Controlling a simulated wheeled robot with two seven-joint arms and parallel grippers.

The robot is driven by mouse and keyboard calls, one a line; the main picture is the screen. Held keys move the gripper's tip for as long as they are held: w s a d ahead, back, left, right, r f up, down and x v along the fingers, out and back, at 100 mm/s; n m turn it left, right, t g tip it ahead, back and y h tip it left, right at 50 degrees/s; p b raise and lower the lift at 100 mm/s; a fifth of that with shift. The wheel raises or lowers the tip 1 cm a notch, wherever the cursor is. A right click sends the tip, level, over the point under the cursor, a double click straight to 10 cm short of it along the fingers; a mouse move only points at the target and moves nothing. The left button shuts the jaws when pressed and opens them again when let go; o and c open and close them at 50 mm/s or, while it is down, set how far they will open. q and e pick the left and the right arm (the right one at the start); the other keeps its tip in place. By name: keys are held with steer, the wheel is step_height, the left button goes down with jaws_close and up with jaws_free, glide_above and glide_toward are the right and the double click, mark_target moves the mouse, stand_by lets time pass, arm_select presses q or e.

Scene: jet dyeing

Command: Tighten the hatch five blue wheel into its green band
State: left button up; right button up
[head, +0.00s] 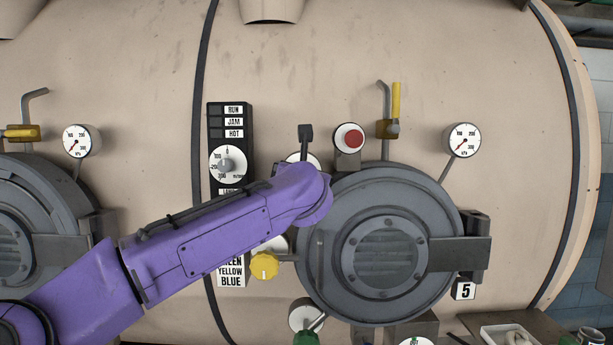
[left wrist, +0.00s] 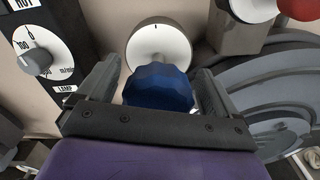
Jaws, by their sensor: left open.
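The blue wheel (left wrist: 158,88), dark blue and faceted, shows in the left wrist view in front of a round white dial plate (left wrist: 158,40). My left gripper (left wrist: 157,77) is open, with one finger on each side of the wheel. I cannot tell whether either finger touches it. In the head view my purple left arm hides the wheel and gripper; only the top of the white dial plate (head: 300,157) shows above the arm. The hatch (head: 388,250) with the number 5 plate (head: 464,291) is shut. No green band is visible on the dial. My right gripper is out of view.
A red button (head: 350,138) sits right of the dial. A black panel (head: 229,110) with a white knob (head: 228,165) stands left. A yellow knob (head: 264,265) is below the arm. A yellow-handled valve (head: 388,128) and gauge (head: 462,140) are above the hatch.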

arm_select(q)
steer(key=s+b, duration=0.4)
steer(key=s, duration=0.6)
steer(key=shift+s+b, duration=0.2)
steer(key=shift+b, duration=0.15)
